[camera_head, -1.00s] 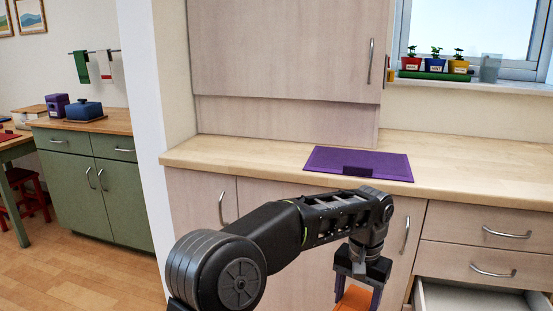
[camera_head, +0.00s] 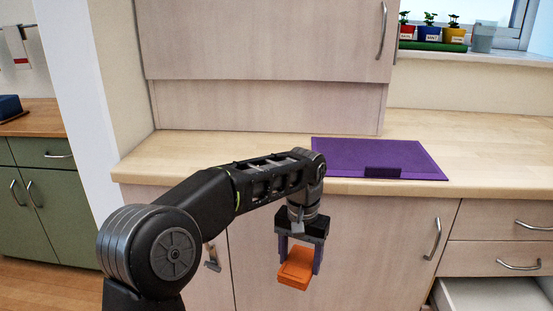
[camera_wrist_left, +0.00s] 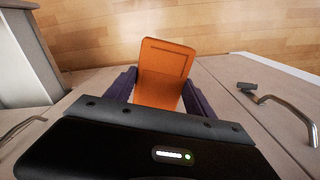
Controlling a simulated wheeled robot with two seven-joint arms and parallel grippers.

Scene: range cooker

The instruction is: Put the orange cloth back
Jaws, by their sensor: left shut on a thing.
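The orange cloth (camera_head: 295,268) is a small folded piece. My left gripper (camera_head: 299,262) is shut on it, with one finger on each side, and holds it in the air in front of the cabinet doors, below the counter edge. In the left wrist view the cloth (camera_wrist_left: 164,75) sticks out between the fingers, with the wooden floor beyond it. A purple mat (camera_head: 375,158) lies flat on the counter, above and to the right of the gripper, with a dark block-like patch at its front edge. My right gripper is not in view.
An open drawer (camera_head: 490,296) shows at the lower right, below shut drawers. The wooden counter (camera_head: 230,147) is bare left of the mat. Potted plants (camera_head: 430,33) and a glass (camera_head: 482,38) stand on the windowsill. Door handles (camera_head: 433,239) stick out nearby.

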